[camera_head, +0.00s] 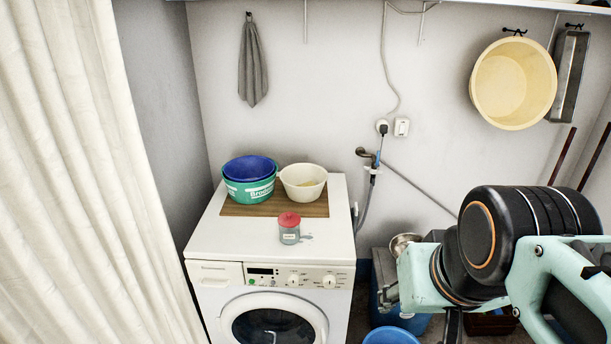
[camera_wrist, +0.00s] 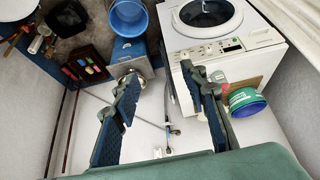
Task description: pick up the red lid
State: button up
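The red lid (camera_head: 289,219) sits on top of a small grey jar (camera_head: 289,236), which stands upright on the white washing machine near the front edge of a brown board. In the wrist view the red lid (camera_wrist: 225,87) shows small, just right of the right finger, partly hidden. My gripper (camera_wrist: 160,74) is open and empty, its two fingers wide apart. In the head view my arm reaches in from the right, and the gripper is well to the right of the lid, apart from it; its fingers are hard to make out there.
The washing machine (camera_head: 222,236) also bears a teal tub with a blue bowl (camera_head: 249,168) and a cream bowl (camera_head: 303,182) behind the jar. A tap (camera_head: 367,155) with a hose is on the wall. A blue bucket (camera_head: 390,336) stands low at the right.

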aim_at(288, 219)
jog(key=i+u, duration=0.35)
jog(key=i+l+u, duration=0.1)
jog(key=i+u, duration=0.25)
jog(key=i+l+u, duration=0.35)
jog(key=i+j, duration=0.1)
